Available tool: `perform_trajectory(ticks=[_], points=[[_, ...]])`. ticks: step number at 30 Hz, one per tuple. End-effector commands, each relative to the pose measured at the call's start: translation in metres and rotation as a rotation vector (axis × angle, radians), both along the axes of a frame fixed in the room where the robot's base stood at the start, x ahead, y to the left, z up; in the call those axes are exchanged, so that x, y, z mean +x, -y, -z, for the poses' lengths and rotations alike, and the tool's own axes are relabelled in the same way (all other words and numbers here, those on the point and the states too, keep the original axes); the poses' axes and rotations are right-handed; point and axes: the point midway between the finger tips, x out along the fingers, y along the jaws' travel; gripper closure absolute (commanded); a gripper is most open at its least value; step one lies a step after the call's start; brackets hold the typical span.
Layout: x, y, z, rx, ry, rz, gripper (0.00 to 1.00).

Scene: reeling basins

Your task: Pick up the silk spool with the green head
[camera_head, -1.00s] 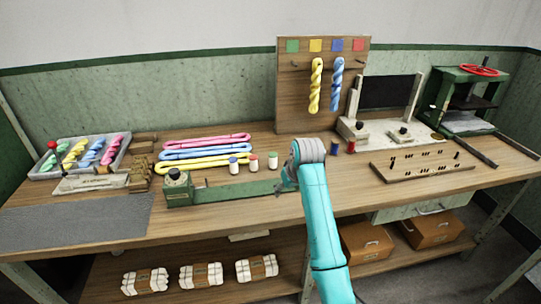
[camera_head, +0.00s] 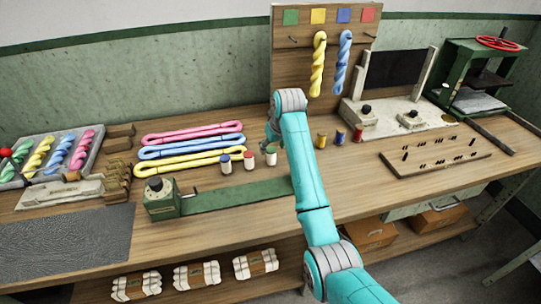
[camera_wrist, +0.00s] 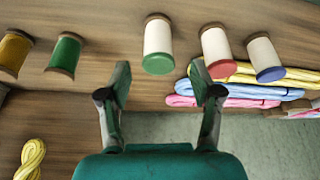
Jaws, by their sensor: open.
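The silk spool with the green head (camera_head: 270,155) is a white spool standing on the bench, rightmost of three white spools. In the wrist view the spool with the green head (camera_wrist: 158,45) lies just beyond and between the fingertips, with its green end toward the camera. My gripper (camera_wrist: 161,78) is open and empty, apart from the spool. In the head view my arm hides most of the gripper.
White spools with a red head (camera_head: 250,160) and a blue head (camera_head: 225,163) stand close by on the left. A green-wound spool (camera_wrist: 65,55) and a yellow one (camera_wrist: 14,52) lie on the other side. Skeins (camera_head: 190,147) and a pegboard (camera_head: 290,60) are behind.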

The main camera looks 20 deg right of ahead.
Motion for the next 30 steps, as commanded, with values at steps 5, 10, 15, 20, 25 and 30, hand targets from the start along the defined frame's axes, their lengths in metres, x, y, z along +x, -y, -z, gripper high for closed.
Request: perform_trajectory(ticks=[5,10,15,20,25,30], points=[[0.007,-0.002,0.016,0.000,0.001,0.000,0.35],[0.011,-0.002,0.026,0.000,0.000,0.000,0.35],[0.021,-0.003,0.049,0.000,-0.001,0.000,0.35],[0.027,-0.004,0.063,0.000,-0.001,0.000,0.35],[0.029,-0.004,0.066,0.000,0.002,0.000,0.35],[0.029,-0.004,0.066,0.000,0.002,0.000,0.48]])
